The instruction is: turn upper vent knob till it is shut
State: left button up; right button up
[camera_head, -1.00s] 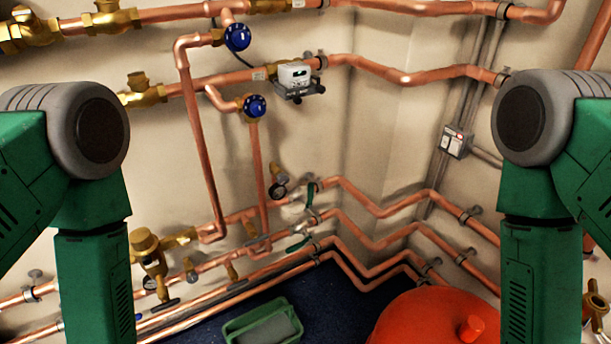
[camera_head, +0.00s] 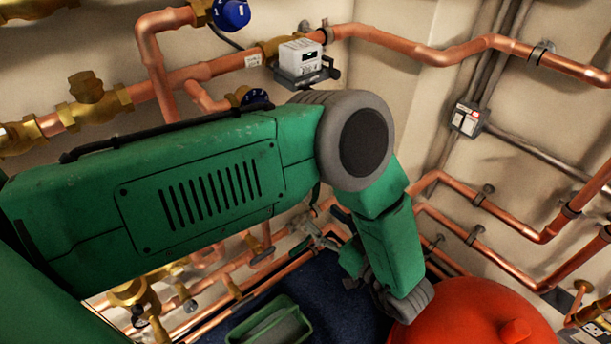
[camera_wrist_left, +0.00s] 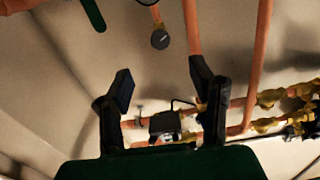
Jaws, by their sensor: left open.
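The upper blue vent knob (camera_head: 231,13) is at the top of the head view, in front of a copper pipe elbow. No blue knob is clear in that view. My right gripper is not in view.
A grey meter box (camera_head: 300,62) sits on the pipe right of the knobs. A red tank (camera_head: 470,315) and a green tray (camera_head: 270,325) are low in the head view. A switch box (camera_head: 466,119) is on the right wall. Copper pipes line both walls.

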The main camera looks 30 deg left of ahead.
pick_arm(q)
jog(key=x, duration=1.3)
jog(key=shift+w+a+b, duration=0.1)
jog(key=shift+a+b, duration=0.1)
jog(key=shift+b, duration=0.2)
jog(key=shift+d+r, duration=0.25)
jog(key=shift+d, duration=0.3)
jog(key=c, duration=0.7)
jog(key=shift+a, duration=0.25)
grip_shut()
jog(key=shift+c, duration=2.1)
grip_release()
jog(key=shift+a, duration=0.15)
